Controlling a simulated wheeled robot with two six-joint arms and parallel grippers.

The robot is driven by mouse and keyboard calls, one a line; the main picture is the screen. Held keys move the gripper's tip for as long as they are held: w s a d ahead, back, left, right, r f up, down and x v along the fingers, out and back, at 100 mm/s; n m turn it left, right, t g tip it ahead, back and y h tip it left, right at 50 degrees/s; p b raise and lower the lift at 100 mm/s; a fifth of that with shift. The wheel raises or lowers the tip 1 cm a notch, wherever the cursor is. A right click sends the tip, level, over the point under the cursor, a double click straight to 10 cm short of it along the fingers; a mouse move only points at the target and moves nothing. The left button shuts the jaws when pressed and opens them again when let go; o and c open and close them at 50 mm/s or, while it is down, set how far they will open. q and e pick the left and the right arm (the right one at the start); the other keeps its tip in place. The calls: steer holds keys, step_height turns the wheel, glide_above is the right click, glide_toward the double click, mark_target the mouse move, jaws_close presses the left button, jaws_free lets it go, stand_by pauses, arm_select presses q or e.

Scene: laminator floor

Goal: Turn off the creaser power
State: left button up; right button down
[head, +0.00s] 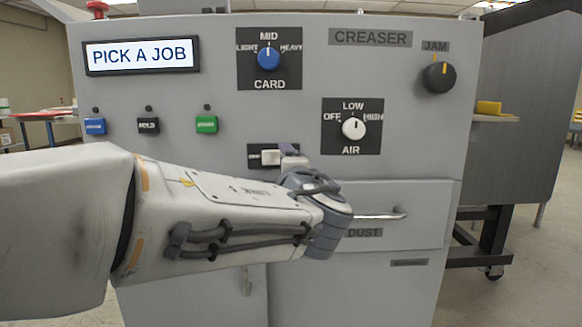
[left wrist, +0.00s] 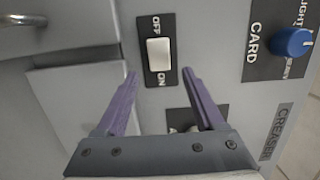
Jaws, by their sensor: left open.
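The creaser (head: 220,70) is a grey machine whose front panel fills the middle of the head view. Its power switch (head: 270,158) is a pale rocker on a dark plate, partly hidden behind my left gripper (head: 291,155). In the left wrist view the white rocker (left wrist: 159,54) shows whole, with OFF at its top end and ON at its bottom end. My left gripper (left wrist: 160,74) is open and empty, its purple fingertips on either side of the rocker's lower end in that picture. I cannot tell whether they touch the panel. My right gripper is not in view.
The lit display (head: 142,56) reads PICK A JOB. Nearby are a blue card knob (head: 268,58), a white air knob (head: 353,128), a black jam knob (head: 438,76) and a green button (head: 206,124). A dust drawer handle (head: 375,215) sticks out below the switch.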

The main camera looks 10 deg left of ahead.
mark_target(277, 162)
arm_select(q)
steer(key=shift+x, duration=1.7)
steer(key=shift+c, duration=0.3)
jaws_close()
steer(key=m+h+b, duration=0.1)
steer(key=b, duration=0.1)
steer(key=m+h+b, duration=0.1)
steer(key=h+b, duration=0.1)
steer(key=b, duration=0.1)
steer(key=a+t+h+b, duration=0.1)
steer(key=b, duration=0.2)
steer(key=shift+s+f+m, duration=0.3)
steer(key=shift+m, duration=0.1)
steer(key=shift+r+m+h+b, duration=0.2)
steer(key=shift+m+h+b, duration=0.25)
steer(key=shift+h, duration=0.45)
steer(key=shift+r, duration=0.1)
steer(key=shift+o, duration=0.3)
jaws_free()
steer(key=shift+s, duration=0.1)
